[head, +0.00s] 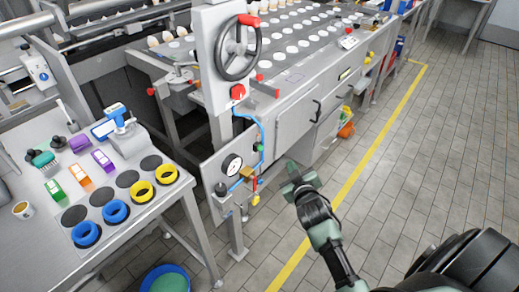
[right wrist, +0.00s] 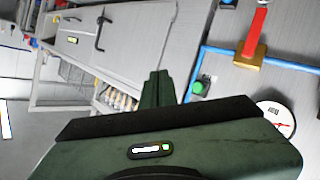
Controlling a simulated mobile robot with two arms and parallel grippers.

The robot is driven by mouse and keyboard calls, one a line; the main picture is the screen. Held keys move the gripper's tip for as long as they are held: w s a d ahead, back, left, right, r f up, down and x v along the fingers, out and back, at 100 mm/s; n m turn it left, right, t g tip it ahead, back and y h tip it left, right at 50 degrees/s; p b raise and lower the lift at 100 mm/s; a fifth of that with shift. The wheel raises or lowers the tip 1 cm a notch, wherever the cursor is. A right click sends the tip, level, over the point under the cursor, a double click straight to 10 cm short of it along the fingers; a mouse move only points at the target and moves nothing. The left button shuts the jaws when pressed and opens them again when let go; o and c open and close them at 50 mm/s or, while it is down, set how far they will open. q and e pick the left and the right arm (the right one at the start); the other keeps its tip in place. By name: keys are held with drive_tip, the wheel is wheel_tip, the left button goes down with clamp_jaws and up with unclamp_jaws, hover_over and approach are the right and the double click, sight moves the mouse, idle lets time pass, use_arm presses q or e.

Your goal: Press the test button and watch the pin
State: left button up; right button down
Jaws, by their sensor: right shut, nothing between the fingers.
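A green button (head: 258,147) sits on the grey panel at the machine's front corner, beside a blue pipe; it also shows in the right wrist view (right wrist: 203,87). I cannot tell whether it is the test button. A round white gauge (head: 231,165) is on the same panel, with a brass valve (head: 247,173) to its right. I cannot make out a pin. My right gripper (head: 291,172) is shut and empty, in front of the machine, right of the panel and apart from the green button. Its closed fingers (right wrist: 157,88) point away from the wrist camera. My left gripper is not in view.
A handwheel (head: 238,48) and a red button (head: 238,91) are on the column above the panel. A steel table (head: 150,218) with blue and yellow rings stands at left. A blue bucket (head: 166,278) is on the floor.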

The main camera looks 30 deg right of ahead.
sight(260, 148)
drive_tip(key=shift+w, duration=0.15)
drive_tip(key=w+a+b, duration=0.3)
drive_tip(key=w, duration=0.5)
drive_tip(key=shift+a+b, duration=0.15)
drive_tip(key=shift+b, duration=0.25)
idle(1.9)
drive_tip(key=shift+w+a, duration=0.15)
drive_tip(key=shift+w, duration=0.2)
drive_tip(key=shift+w+a, duration=0.25)
drive_tip(key=shift+w, duration=0.2)
idle(1.6)
drive_tip(key=shift+s, duration=0.1)
drive_tip(key=shift+s+d+p, duration=0.35)
drive_tip(key=shift+s+p, duration=0.15)
drive_tip(key=shift+s, duration=0.25)
